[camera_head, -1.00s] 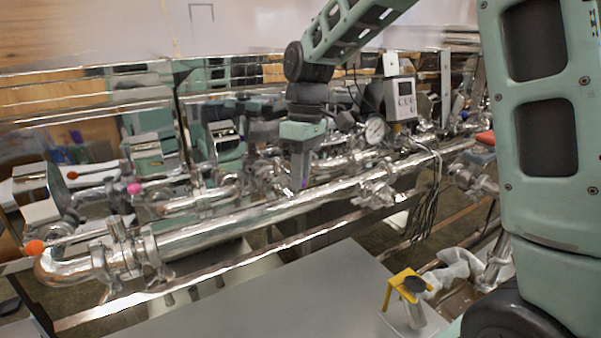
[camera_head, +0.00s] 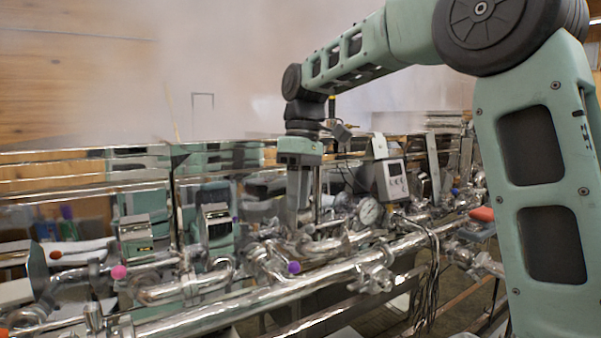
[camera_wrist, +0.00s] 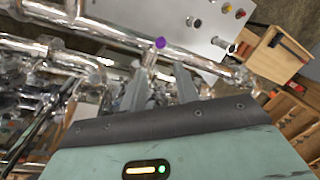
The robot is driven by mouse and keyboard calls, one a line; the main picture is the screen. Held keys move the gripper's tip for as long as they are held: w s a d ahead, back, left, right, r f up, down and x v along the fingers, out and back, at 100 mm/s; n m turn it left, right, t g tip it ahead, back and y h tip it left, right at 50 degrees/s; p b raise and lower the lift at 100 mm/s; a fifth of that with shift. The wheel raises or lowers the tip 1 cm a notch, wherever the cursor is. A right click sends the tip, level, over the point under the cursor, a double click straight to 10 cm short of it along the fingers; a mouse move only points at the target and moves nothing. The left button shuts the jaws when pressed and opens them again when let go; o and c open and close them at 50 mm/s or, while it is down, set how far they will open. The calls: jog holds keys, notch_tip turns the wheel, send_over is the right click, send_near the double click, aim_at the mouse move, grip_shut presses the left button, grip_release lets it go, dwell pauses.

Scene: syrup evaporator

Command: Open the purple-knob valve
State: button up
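The purple knob (camera_head: 294,267) sits among shiny metal pipes in the head view, below and slightly left of my gripper's fingers. In the wrist view the purple knob (camera_wrist: 160,42) is just beyond the fingertips, roughly in line with the gap between them. My gripper (camera_wrist: 164,72) has its two grey fingers apart, with nothing held between them. In the head view my gripper (camera_head: 303,215) points down above the pipes. The knob looks clear of the fingers. The valve's handle and stem are hard to make out.
A pink knob (camera_head: 119,272) and a red knob (camera_head: 56,255) are on pipes at the left. A round gauge (camera_head: 369,211) and a grey display box (camera_head: 392,180) stand right of my gripper. A long pipe (camera_head: 240,303) runs in front. Pipes crowd the space around the fingers.

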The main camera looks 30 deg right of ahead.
jog(key=shift+w+d+r, duration=0.15)
jog(key=shift+d+r, duration=0.05)
jog(key=shift+r, duration=1.15)
jog(key=shift+w+d+r, duration=0.1)
jog(key=shift+d+r, duration=0.1)
jog(key=shift+r, duration=1.15)
jog(key=s+a+f+b, duration=0.1)
jog(key=s+a+f, duration=0.4)
jog(key=a+f, duration=0.2)
jog(key=s+a+f+b, duration=0.1)
jog(key=s+a+f, duration=0.3)
jog(key=a+f, duration=0.4)
jog(key=s+a+f+t+b, duration=0.1)
jog(key=s+a+f, duration=0.1)
jog(key=s+f, duration=1.2)
jog(key=s, duration=0.3)
jog(key=shift+s+a+f+n+h+b, duration=0.25)
jog(key=shift+s+a+n+h+b, duration=0.1)
jog(key=shift+s+a+n+h, duration=0.05)
jog(key=shift+d, duration=0.1)
